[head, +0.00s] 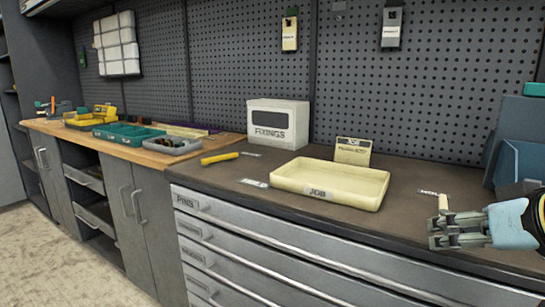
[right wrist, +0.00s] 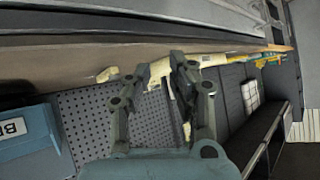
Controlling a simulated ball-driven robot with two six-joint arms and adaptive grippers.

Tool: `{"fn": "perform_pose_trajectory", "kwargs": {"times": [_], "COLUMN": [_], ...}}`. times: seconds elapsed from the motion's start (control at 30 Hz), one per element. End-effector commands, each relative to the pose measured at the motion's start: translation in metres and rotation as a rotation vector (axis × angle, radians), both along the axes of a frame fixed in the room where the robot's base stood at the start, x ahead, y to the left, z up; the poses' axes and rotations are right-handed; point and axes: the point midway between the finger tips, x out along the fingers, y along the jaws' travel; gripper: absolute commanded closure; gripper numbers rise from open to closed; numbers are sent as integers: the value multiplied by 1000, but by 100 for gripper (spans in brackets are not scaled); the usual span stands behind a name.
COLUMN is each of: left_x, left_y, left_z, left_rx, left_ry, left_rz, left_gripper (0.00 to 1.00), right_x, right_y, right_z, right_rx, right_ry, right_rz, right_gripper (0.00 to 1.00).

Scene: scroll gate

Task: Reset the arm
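My right gripper (head: 440,232) is at the right of the head view, above the front part of the dark worktop. In the right wrist view its two fingers (right wrist: 160,72) stand apart with nothing held between them; the gripper is tilted on its side there. A small cream piece (head: 443,203) shows just behind the gripper; it also shows left of the fingers in the wrist view (right wrist: 106,75). The cream JOB tray (head: 317,193) lies left of the gripper, apart from it. My left gripper is not in view.
A white FIXINGS box (head: 278,123) and a cream card holder (head: 353,150) stand behind the tray. A yellow-handled tool (head: 220,158) lies left. Blue bins (head: 520,160) stand at the right, close to my right arm. Drawers (head: 270,262) are below.

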Motion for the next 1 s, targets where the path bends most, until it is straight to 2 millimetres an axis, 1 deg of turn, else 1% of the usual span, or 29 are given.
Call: {"fn": "perform_pose_trajectory", "kwargs": {"times": [0.03, 0.1, 0.17, 0.2, 0.27, 0.3, 0.37, 0.4, 0.57, 0.6, 0.67, 0.87, 0.97, 1.0], "left_x": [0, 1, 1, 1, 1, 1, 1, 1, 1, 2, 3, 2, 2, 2], "left_y": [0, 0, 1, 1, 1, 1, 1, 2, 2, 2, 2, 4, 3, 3], "left_z": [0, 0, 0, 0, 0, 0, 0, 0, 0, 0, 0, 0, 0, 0], "left_rx": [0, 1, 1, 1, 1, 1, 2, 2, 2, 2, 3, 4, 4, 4], "left_ry": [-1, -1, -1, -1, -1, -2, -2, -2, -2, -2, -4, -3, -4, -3], "left_rz": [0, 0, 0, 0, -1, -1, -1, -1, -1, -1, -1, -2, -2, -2], "left_gripper": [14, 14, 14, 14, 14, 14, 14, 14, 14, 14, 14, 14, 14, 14], "right_x": [-29, -64, -91, -108, -133, -148, -171, -185, -241, -242, -236, -229, -232, -234], "right_y": [4, 3, 2, 1, 0, -1, -3, -3, -8, -10, -12, -18, -22, -24], "right_z": [-31, -62, -82, -92, -106, -114, -123, -128, -144, -153, -173, -243, -285, -304], "right_rx": [-40, -102, -147, -172, -206, -226, -255, -272, -332, -340, -340, -336, -334, -333], "right_ry": [78, 169, 238, 281, 342, 380, 436, 471, 612, 625, 630, 656, 676, 682], "right_rz": [-6, -12, -17, -21, -24, -27, -30, -32, -39, -39, -40, -43, -46, -46], "right_gripper": [79, 79, 79, 79, 79, 79, 79, 79, 79, 79, 79, 79, 79, 79]}}
